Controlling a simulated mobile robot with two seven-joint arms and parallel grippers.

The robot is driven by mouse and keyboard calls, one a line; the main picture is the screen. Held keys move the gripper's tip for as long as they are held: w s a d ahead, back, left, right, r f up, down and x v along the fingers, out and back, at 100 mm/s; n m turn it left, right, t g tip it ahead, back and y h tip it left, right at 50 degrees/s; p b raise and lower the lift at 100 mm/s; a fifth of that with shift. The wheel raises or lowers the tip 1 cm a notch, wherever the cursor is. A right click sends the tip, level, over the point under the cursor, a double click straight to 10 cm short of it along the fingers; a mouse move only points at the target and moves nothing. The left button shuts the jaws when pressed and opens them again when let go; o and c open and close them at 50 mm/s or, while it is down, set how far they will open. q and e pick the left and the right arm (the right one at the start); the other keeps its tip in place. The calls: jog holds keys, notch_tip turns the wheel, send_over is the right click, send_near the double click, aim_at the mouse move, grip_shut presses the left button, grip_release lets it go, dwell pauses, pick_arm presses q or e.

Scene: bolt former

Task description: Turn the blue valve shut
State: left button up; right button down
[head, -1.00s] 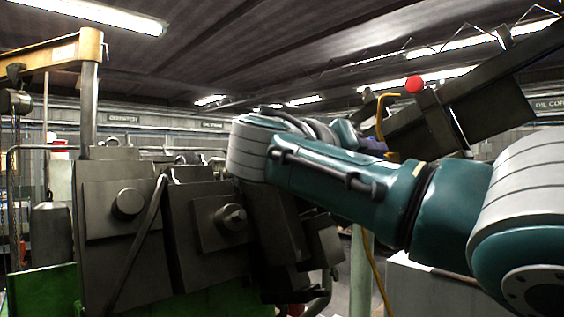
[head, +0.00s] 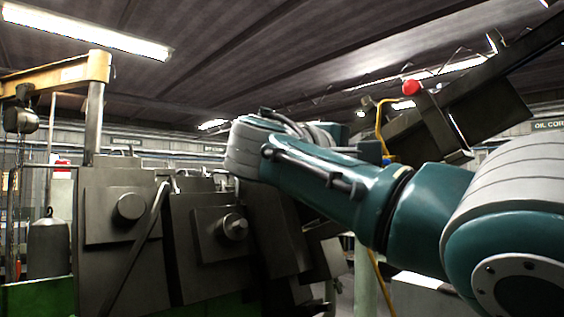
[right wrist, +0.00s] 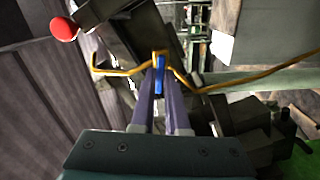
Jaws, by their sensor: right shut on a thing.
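The blue valve handle (right wrist: 160,76) sits on a thin yellow pipe (right wrist: 190,87) in the right wrist view. My right gripper (right wrist: 162,88) has its two purple fingers shut on the handle, one on each side. The handle looks nearly upright in that view, roughly in line with the fingers. In the head view my right arm hides most of the gripper and valve. Only a small bit of blue shows beside the yellow pipe (head: 379,120). My left gripper is in neither current view.
A large dark machine (head: 150,235) fills the left and centre of the head view. A red ball knob (head: 411,87) and a dark slanted beam (head: 490,90) stand above my right arm. The knob also shows in the right wrist view (right wrist: 64,29).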

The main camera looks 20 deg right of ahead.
jog(key=shift+n, duration=0.9)
jog(key=shift+w+f, duration=0.1)
jog(key=c, duration=0.9)
grip_release()
jog(key=b+v, duration=0.7)
jog(key=v, duration=0.3)
jog(key=shift+b, duration=0.3)
jog(key=shift+f, duration=0.15)
